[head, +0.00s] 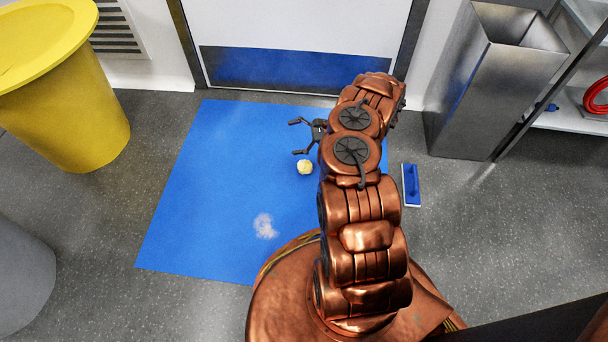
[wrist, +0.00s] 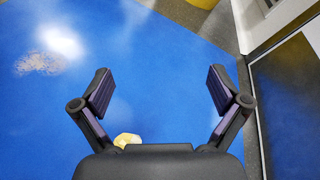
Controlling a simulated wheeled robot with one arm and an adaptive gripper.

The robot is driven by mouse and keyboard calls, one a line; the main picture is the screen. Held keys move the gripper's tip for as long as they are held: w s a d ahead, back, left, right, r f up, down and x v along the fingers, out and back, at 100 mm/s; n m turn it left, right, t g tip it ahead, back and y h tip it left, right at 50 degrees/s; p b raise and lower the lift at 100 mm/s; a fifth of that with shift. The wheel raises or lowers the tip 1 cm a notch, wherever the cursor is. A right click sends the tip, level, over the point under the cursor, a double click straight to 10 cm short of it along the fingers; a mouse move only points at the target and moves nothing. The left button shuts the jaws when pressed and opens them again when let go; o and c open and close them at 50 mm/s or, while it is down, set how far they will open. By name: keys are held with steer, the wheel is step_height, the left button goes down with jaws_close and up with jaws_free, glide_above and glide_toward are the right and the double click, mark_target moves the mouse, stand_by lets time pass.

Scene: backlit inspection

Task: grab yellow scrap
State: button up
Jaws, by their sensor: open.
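The yellow scrap (head: 305,167) is a small pale yellow lump on the blue mat (head: 200,190). In the head view it lies just below my gripper (head: 296,137), left of my arm. My gripper points left with its fingers spread and nothing between them. In the wrist view my gripper (wrist: 160,92) is open over bare blue mat. The scrap (wrist: 126,140) shows there at the bottom, close to the gripper's body by the left finger's base, partly hidden by the gripper. It is not between the fingertips.
A pale dusty patch (head: 265,225) lies on the mat. A yellow bin (head: 75,110) stands at the left, a grey bin (head: 20,270) below it. A metal bin (head: 480,90) and a blue brush-like block (head: 411,185) are at the right. A door (head: 300,40) closes the back.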

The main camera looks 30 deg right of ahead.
mark_target(309, 167)
steer(key=s+d+f+m+b, duration=0.1)
steer(key=s+d+f, duration=0.1)
steer(key=f, duration=0.3)
steer(key=s+d+f+m+t+h+b, duration=0.1)
steer(key=s+d+f+b, duration=0.1)
steer(key=f, duration=0.3)
steer(key=s+d+f+m+h+b, duration=0.1)
steer(key=s+d+f, duration=0.1)
steer(key=d+f, duration=0.2)
steer(key=shift+s+d+f+t, duration=0.1)
steer(key=shift+f+t, duration=0.1)
steer(key=shift+f, duration=0.35)
steer(key=shift+s+d+f+t, duration=0.1)
steer(key=shift+f+t, duration=0.1)
steer(key=shift+f, duration=0.3)
steer(key=shift+a+f+b, duration=0.1)
steer(key=shift+f+b, duration=0.1)
steer(key=shift+b, duration=0.1)
steer(key=shift+f+b+x, duration=0.15)
steer(key=shift+b+x, duration=0.85)
steer(key=shift+x, duration=0.85)
steer(key=shift+f+b+x, duration=0.1)
steer(key=shift+b+x, duration=0.9)
steer(key=shift+x, duration=0.9)
steer(key=shift+d+r, duration=0.1)
steer(key=shift+d, duration=0.1)
steer(key=c, duration=0.8)
